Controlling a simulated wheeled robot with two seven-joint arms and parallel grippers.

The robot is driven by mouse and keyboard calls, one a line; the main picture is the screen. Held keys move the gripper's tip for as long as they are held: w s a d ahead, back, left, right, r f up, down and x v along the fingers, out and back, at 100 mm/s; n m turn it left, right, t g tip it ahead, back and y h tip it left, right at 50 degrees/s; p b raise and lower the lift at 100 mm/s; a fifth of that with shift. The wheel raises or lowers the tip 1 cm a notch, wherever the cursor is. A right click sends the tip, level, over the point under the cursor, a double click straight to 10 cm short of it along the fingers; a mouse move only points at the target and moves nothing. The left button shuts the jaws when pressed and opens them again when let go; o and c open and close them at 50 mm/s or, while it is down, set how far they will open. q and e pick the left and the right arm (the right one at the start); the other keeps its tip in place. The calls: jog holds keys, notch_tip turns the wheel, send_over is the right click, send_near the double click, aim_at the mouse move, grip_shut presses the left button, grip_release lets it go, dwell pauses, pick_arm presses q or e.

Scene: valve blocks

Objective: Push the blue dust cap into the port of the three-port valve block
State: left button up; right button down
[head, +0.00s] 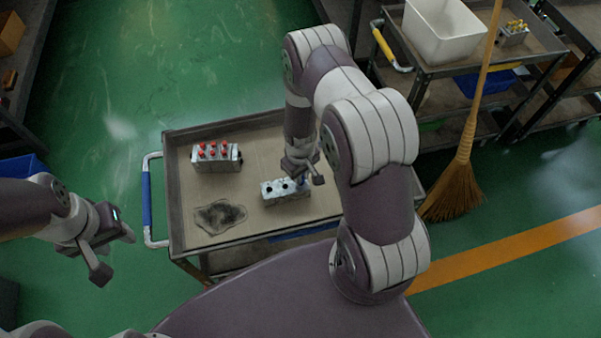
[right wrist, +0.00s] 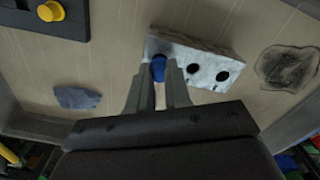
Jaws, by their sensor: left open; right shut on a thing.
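The three-port valve block (head: 272,199) is a light grey metal block lying on the cart top. In the right wrist view the block (right wrist: 207,64) shows two dark open ports. My right gripper (head: 303,174) points down over the block's right end in the head view. In the right wrist view its fingers (right wrist: 158,86) are shut on the blue dust cap (right wrist: 158,69). The cap is at the block's end port, which it and the fingers hide; I cannot tell how deep it sits. My left gripper (head: 115,254) is open and empty, left of the cart.
A second block with several red caps (head: 217,157) stands at the cart's back left. A dark stain-like patch (head: 220,216) lies front left on the cart top (head: 185,180). The right wrist view shows a grey-blue rag (right wrist: 77,97) and a yellow knob (right wrist: 51,11). A broom (head: 452,190) stands right.

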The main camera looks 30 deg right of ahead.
jog(key=shift+f+b, duration=0.55)
jog(key=shift+f, duration=0.2)
dwell(0.4)
jog(key=c, duration=1)
grip_release()
jog(key=shift+r, duration=0.1)
notch_tip(320, 180, up, 12)
jog(key=b, duration=0.1)
jog(key=shift+r, duration=0.25)
jog(key=s+a+r+m+t, duration=0.1)
jog(key=s+a+r+m, duration=0.1)
jog(key=s+a+r, duration=0.3)
jog(key=shift+s+a+r, duration=0.15)
jog(key=shift+s+r, duration=1.8)
jog(key=shift+r, duration=2)
